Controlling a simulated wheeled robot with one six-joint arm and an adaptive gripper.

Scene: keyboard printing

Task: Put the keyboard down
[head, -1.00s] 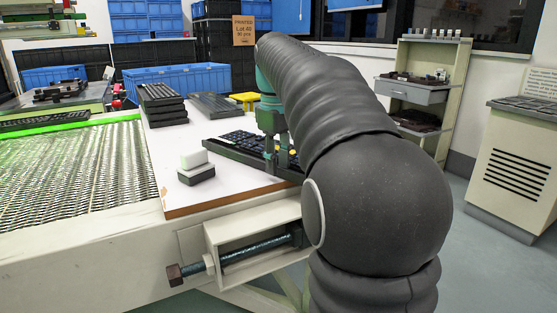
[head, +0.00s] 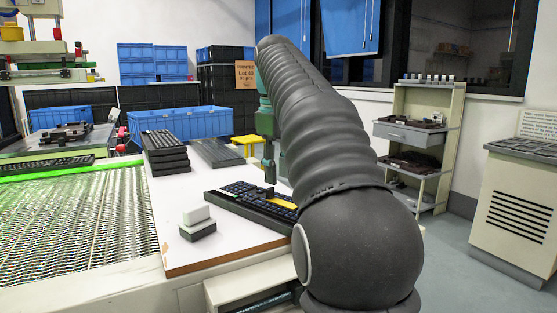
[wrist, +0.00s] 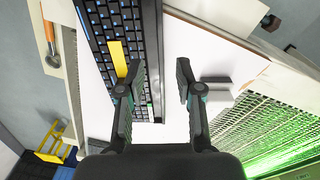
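The black keyboard (head: 232,204) with dark blue keys and a yellow strip lies on the white tabletop in the head view, near the table's right side. It also shows in the wrist view (wrist: 137,25), running up and down the picture. My gripper (wrist: 157,75) is open and empty. Its left finger shows over the keyboard and its right finger over the white table, with the keyboard's long edge between them. In the head view my gripper (head: 269,175) is just above the keyboard's far side; my arm hides the keyboard's right end.
A white block on a dark base (head: 197,223) stands on the table left of the keyboard. A keyboard stack (head: 165,153) and a separate keyboard (head: 215,153) lie farther back. A green-lit mesh conveyor (head: 75,215) adjoins the table's left. A yellow stool (head: 247,142) stands behind.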

